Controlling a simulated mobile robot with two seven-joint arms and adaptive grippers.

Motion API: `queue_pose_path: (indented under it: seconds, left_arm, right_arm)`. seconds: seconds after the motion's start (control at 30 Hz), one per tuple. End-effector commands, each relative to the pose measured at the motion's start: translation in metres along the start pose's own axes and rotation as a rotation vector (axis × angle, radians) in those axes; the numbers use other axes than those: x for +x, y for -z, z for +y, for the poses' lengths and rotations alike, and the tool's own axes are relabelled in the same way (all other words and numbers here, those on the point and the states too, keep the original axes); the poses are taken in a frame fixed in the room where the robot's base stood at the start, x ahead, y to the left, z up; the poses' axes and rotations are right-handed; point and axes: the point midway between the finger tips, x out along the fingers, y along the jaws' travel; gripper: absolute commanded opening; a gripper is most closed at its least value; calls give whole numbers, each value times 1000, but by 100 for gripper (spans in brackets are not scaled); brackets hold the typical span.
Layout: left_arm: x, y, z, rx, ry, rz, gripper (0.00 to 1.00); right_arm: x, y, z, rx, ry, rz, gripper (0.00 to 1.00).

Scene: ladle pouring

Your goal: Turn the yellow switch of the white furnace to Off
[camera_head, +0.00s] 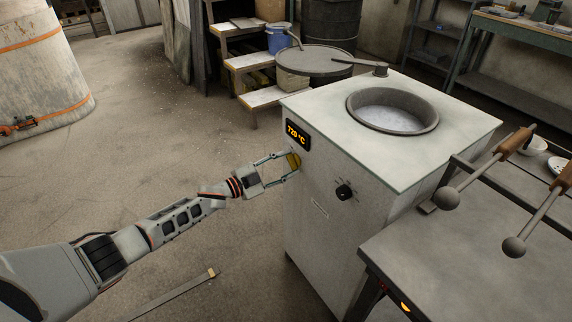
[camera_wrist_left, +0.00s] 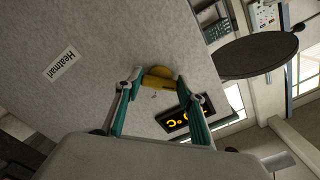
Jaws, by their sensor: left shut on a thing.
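The white furnace (camera_head: 335,225) stands at the centre right, with a round pot of grey melt (camera_head: 393,110) in its top. Its front has an orange display (camera_head: 297,134) reading 720 °C and a black knob (camera_head: 344,192). The yellow switch (camera_head: 294,161) is on the front below the display. My left gripper (camera_head: 291,166) is shut on the yellow switch, with one finger on each side. In the left wrist view the switch (camera_wrist_left: 158,78) sits between the two fingertips (camera_wrist_left: 158,82). The switch's marks cannot be read. My right gripper is not in view.
A grey table (camera_head: 480,255) with two ladles (camera_head: 485,165) stands right of the furnace. The open round lid (camera_head: 315,61) is behind it. Wooden steps (camera_head: 262,98) and a blue bucket (camera_head: 285,38) stand farther back. The floor left of the furnace is mostly clear.

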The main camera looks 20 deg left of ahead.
Motion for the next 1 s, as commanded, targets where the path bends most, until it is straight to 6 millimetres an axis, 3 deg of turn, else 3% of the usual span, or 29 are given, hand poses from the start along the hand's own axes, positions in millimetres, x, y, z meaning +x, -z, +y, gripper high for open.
queue_pose_path:
  seconds: [0.3,0.33,0.4,0.77,1.0]
  left_arm:
    - [0,-1,0,-5,1,-2,17]
    - [0,-1,0,-5,1,-2,41]
    - [0,-1,0,-4,1,-1,56]
    - [-2,-1,0,-2,0,-1,56]
    - [-32,-2,1,-1,-1,-3,56]
  right_arm:
    - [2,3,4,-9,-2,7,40]
    - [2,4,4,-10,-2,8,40]
    - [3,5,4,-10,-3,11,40]
    - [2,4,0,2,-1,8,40]
    - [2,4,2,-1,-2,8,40]
